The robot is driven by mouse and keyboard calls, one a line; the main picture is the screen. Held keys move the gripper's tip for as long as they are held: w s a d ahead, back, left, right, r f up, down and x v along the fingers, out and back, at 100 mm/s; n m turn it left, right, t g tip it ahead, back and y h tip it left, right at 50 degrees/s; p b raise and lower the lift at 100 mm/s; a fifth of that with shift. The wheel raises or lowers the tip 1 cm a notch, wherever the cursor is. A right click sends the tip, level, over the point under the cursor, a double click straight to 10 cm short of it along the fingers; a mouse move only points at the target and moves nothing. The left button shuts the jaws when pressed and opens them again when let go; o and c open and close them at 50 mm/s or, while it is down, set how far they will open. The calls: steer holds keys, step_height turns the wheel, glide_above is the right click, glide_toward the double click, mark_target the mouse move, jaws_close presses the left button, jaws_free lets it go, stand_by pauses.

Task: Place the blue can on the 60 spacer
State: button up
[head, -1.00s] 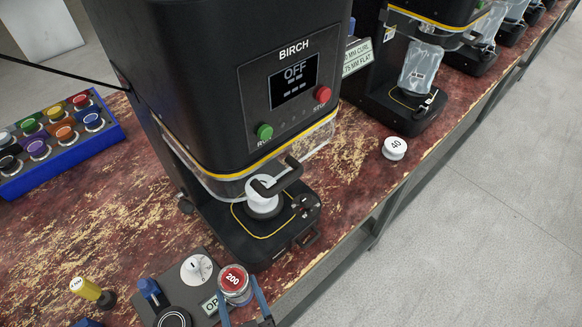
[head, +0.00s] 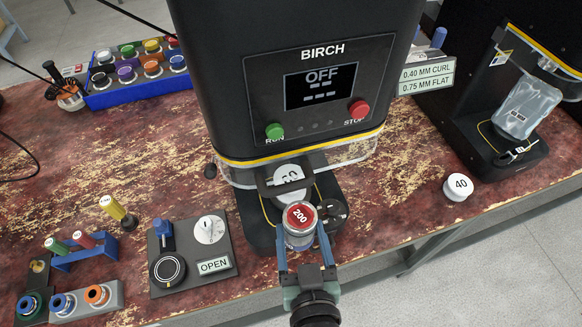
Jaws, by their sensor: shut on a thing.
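My gripper (head: 303,250) is shut on a can (head: 300,236) with a red lid marked 200. The can is upright, and its body looks clear or silvery between the blue fingers; I cannot make out blue on the can itself. A white spacer (head: 289,174) sits on the base of the BIRCH machine (head: 300,80), just behind the can. Its number is partly covered by the black guard handle (head: 285,182), with a 0 readable. The can is in front of the spacer and overlaps its near edge in view; I cannot tell whether they touch.
A spacer marked 40 (head: 457,187) stands alone on the table at right. A blue tray (head: 120,98) of coloured cans is at back left. A grey plate (head: 190,285) with a dial and an OPEN sign lies at left, beside small racks. A second machine (head: 495,150) stands right.

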steer(key=shift+w+a+f+p, duration=0.1)
steer(key=shift+w+a+p, duration=0.45)
steer(key=shift+w, duration=2)
steer(key=shift+w+f+p, duration=0.15)
steer(key=shift+w+p, duration=0.85)
steer(key=shift+w, duration=1.5)
steer(key=shift+w+a+f+p, duration=0.1)
steer(key=shift+w+a+p, duration=0.45)
steer(key=shift+w, duration=2)
steer(key=shift+d+f, duration=0.25)
steer(key=shift+f, duration=0.15)
steer(key=shift+f, duration=0.15)
steer(key=o, duration=1.4)
